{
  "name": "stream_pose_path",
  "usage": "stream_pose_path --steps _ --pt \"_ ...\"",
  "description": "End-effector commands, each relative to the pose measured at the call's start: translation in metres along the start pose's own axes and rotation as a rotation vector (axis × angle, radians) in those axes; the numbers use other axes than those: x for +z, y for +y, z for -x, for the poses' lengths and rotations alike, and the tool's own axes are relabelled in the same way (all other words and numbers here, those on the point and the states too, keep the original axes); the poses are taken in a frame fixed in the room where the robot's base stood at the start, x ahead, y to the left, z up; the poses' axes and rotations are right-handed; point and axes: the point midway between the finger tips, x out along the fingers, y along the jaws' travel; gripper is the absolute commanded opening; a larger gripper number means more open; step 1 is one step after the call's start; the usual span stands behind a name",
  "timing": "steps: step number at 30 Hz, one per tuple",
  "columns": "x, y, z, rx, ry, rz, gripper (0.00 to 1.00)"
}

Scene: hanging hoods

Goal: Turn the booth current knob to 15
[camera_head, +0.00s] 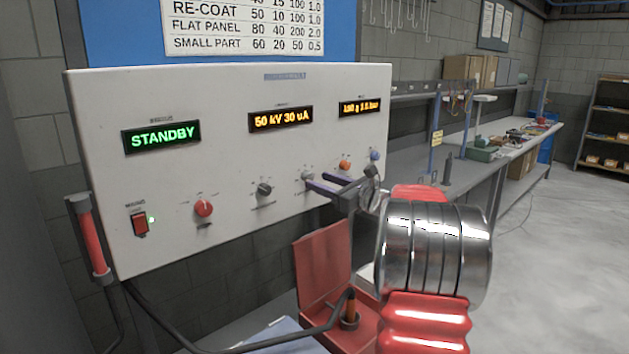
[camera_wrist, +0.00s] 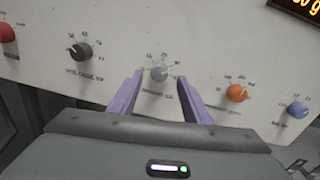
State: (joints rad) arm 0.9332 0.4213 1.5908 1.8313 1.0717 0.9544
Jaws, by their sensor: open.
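The current knob (camera_head: 307,175) is the light grey knob in the middle of the panel's knob row. In the wrist view the knob (camera_wrist: 159,73) sits between the tips of my two purple fingers, with a gap on each side. My gripper (camera_head: 318,181) is open at the panel, around the knob or just in front of it; I cannot tell how deep. The fine pointer of the knob is too small to read. The middle display (camera_head: 281,118) shows 50 kV 30 uA.
Left of it are the black voltage knob (camera_wrist: 80,51) and a red knob (camera_head: 203,208). To its right are an orange knob (camera_wrist: 236,92) and a blue knob (camera_wrist: 297,110). The left display (camera_head: 161,137) reads STANDBY. An open red box (camera_head: 322,270) stands below the panel.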

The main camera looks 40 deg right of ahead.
Motion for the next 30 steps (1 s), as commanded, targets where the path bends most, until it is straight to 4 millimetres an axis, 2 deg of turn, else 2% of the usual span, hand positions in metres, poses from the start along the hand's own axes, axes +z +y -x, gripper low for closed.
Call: stream_pose_path --steps 3,7,18,30 --pt "-0.001 0.001 -0.017 0.002 0.0 0.0 0.44" --pt "0.0 0.001 -0.029 0.001 0.0 0.001 0.44" --pt "0.0 0.0 -0.034 0.0 0.0 0.0 0.44" --pt "0.0 -0.001 -0.033 -0.001 0.0 0.0 0.17"
